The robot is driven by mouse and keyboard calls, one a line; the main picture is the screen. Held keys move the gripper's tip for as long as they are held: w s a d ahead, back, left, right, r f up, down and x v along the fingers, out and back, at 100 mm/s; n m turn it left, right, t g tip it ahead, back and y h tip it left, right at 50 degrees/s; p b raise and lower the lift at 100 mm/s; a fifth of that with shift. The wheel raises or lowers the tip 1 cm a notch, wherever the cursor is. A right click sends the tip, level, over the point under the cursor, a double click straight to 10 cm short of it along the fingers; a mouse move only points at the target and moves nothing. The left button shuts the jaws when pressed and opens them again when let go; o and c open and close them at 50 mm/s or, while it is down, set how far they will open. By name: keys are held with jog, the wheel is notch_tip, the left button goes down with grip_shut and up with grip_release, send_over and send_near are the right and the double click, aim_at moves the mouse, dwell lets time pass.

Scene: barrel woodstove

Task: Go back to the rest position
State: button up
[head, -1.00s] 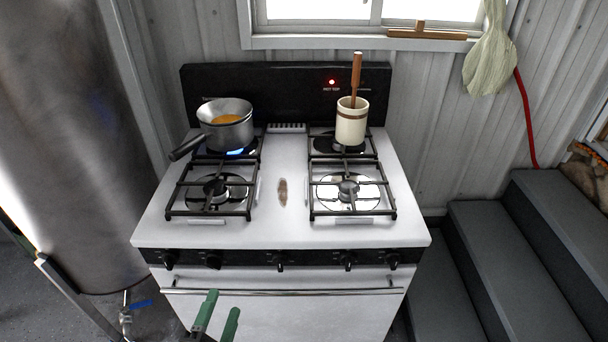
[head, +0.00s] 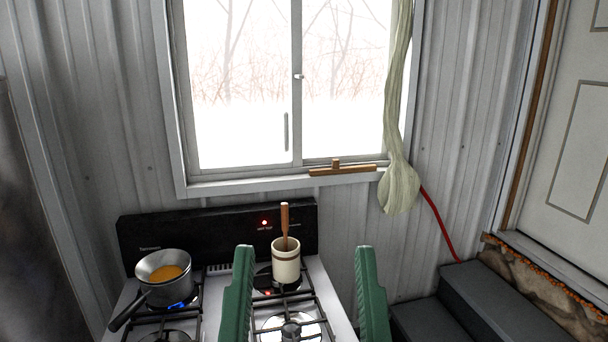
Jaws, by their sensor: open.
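My gripper (head: 303,252) shows in the head view as two green fingers, wide apart, with nothing between them in its grasp. It is raised in front of the right side of the stove (head: 215,318). A cream crock (head: 286,266) with a wooden handle (head: 284,222) sticking up stands on the back right burner, seen between the fingers but apart from them. A grey saucepan (head: 168,291) with orange contents (head: 165,273) sits on the back left burner over a blue flame (head: 177,306).
A red light (head: 265,222) is lit on the black backguard (head: 215,232). Behind are a window (head: 285,90), a wooden piece (head: 343,170) on its sill and a hanging pale cloth (head: 399,185). Dark steps (head: 490,310) and a door (head: 560,140) are at right.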

notch_tip(320, 180, up, 23)
jog(key=p, duration=1.8)
jog(key=shift+a+p, duration=0.2)
jog(key=shift+p, duration=0.2)
jog(key=shift+f, duration=0.1)
